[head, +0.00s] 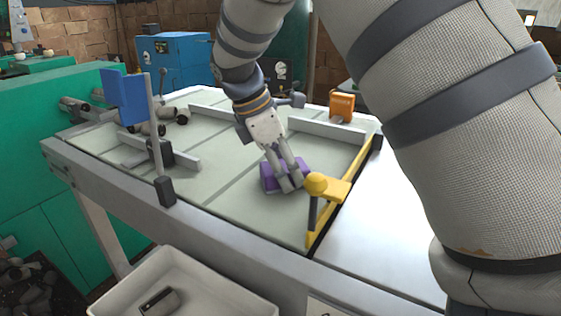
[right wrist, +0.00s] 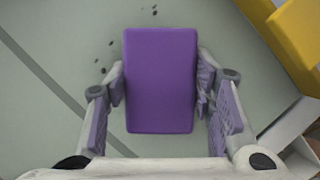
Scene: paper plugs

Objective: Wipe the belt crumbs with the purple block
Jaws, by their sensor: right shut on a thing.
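The purple block (head: 270,177) is at the near right part of the pale green belt (head: 225,165), beside the yellow bar. My right gripper (head: 291,181) is shut on it from above, one finger on each side. In the right wrist view the block (right wrist: 160,80) sits between the two fingers (right wrist: 160,92). Its underside is hidden, so I cannot tell whether it touches the belt. Several small dark crumbs (right wrist: 103,71) lie on the belt to the left of the block and beyond its top end. My left gripper is not in view.
Low grey rails (head: 325,130) and an orange box (head: 341,105) are farther back. A white bin (head: 215,290) is in front.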

